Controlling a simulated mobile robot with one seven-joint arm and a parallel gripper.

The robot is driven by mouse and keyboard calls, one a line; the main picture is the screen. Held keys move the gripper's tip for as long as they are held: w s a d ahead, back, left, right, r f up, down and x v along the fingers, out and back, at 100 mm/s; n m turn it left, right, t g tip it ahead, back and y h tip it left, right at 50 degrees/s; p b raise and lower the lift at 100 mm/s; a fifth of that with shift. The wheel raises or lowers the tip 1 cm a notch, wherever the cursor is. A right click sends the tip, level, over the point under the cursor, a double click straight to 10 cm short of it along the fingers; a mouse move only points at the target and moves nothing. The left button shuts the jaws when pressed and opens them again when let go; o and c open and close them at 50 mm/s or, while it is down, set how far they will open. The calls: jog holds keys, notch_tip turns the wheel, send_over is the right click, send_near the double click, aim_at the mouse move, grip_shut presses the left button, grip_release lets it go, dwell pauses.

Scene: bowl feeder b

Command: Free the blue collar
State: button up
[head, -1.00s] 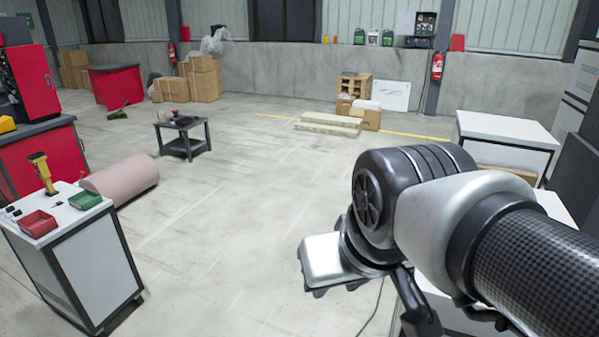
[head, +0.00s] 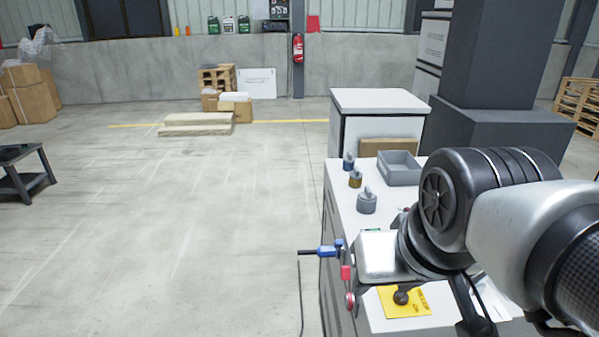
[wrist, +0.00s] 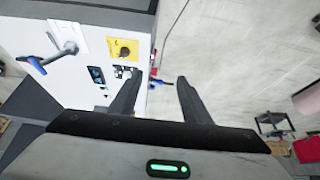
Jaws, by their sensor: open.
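A blue fitting (head: 328,251) with a dark rod pointing left sticks out past the left edge of a white bench (head: 345,205); it may be the blue collar. In the wrist view a small blue part (wrist: 156,82), probably the same one, appears between my fingertips, but it looks farther off. My gripper (wrist: 158,79) is open, with no object seen held. In the head view my gripper's silver body covers part of the bench, and its fingers are hidden. A red fitting (head: 346,273) sits just below the blue one.
A yellow plate (head: 418,307) with a black knob is on the bench. Blue-, yellow- and grey-based pegs (head: 366,202) and a grey bin (head: 399,168) stand on top. The wrist view shows a blue-handled lever (wrist: 45,57).

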jog(key=shift+w+d, duration=0.1)
jog(key=shift+w, duration=0.15)
